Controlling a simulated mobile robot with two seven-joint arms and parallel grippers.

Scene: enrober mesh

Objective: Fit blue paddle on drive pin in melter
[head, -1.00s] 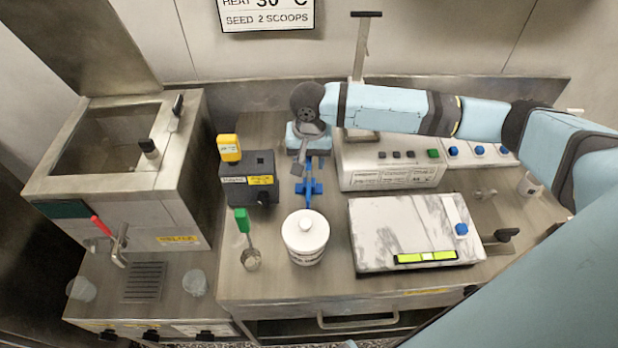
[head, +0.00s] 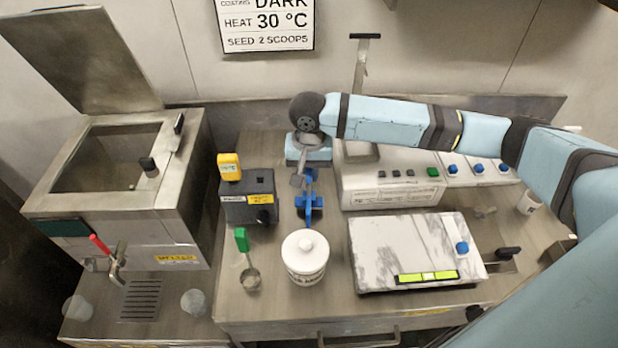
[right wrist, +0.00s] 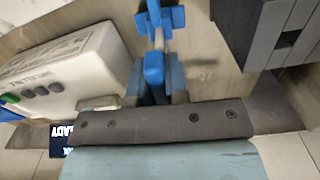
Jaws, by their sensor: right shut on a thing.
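The blue paddle (head: 309,203) is in my right gripper (head: 305,178), over the back middle of the bench in the head view. The right gripper is shut on it; the paddle (right wrist: 154,65) reaches away from the fingers in the right wrist view. Whether it touches the bench is hard to tell. The melter (head: 190,200) is the steel box at the left, with its lid raised and its tank (head: 105,165) open. The drive pin cannot be made out inside the tank. My left gripper is not in view.
A dark box (head: 240,208) with a yellow-topped device (head: 229,166) stands between paddle and melter. A white lidded jar (head: 304,258), a green-handled scoop (head: 242,240) and a marble slab (head: 375,245) lie in front. A white control box (head: 385,190) stands to the right.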

